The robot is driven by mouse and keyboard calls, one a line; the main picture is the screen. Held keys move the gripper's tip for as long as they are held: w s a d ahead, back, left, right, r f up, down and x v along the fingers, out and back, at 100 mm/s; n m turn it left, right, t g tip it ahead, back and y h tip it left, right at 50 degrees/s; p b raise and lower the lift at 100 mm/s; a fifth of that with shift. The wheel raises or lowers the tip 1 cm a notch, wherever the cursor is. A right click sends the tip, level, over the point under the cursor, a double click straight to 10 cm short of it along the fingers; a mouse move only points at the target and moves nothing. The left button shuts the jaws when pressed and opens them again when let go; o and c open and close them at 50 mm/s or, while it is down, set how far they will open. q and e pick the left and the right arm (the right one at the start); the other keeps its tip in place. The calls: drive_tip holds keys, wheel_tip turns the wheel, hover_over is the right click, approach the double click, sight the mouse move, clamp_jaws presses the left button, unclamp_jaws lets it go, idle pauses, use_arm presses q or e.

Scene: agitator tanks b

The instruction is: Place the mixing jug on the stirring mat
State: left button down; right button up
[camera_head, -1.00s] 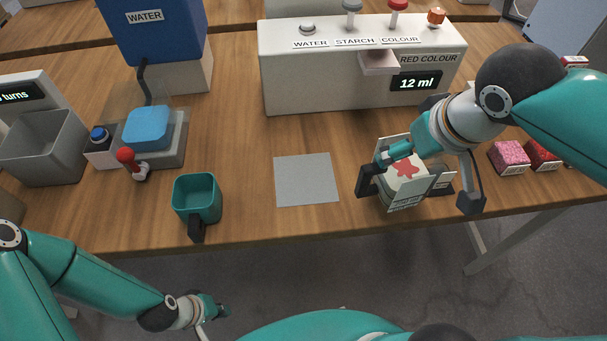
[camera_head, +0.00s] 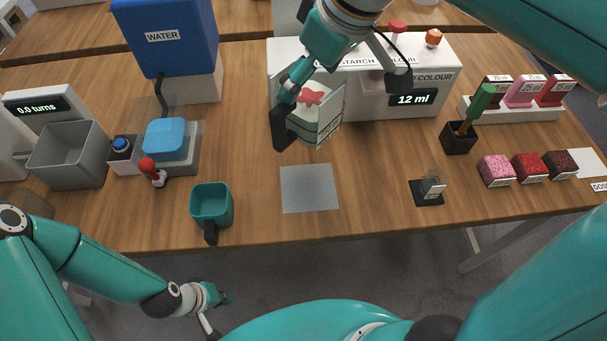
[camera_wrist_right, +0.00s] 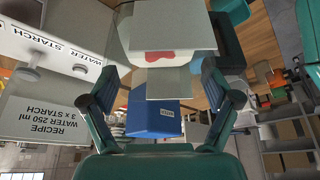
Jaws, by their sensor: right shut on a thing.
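The mixing jug (camera_head: 314,119) is a clear square vessel with white contents and a red blob on top. My right gripper (camera_head: 340,103) is shut on it and holds it tilted above the table, in front of the dispenser. The jug also shows in the right wrist view (camera_wrist_right: 165,88) between the fingers. The grey square stirring mat (camera_head: 309,189) lies flat and bare near the table's front edge, below the jug in the picture. My left gripper (camera_head: 217,312) is open and empty, low in front of the table.
A teal cup with a black handle (camera_head: 211,204) stands left of the mat. A small black pad with a clear piece (camera_head: 429,190) lies to the right. The white dispenser (camera_head: 440,95) stands behind. Pink, red and dark blocks (camera_head: 530,168) sit at the right.

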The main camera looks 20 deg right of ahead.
wheel_tip(320, 180, down, 20)
drive_tip(key=b, duration=0.2)
drive_tip(key=shift+r, duration=0.2)
idle(0.3)
drive_tip(key=shift+a, duration=0.1)
drive_tip(key=o, duration=1.4)
drive_tip(key=shift+f, duration=0.15)
drive_tip(key=shift+c, duration=0.2)
drive_tip(key=shift+o, duration=1.1)
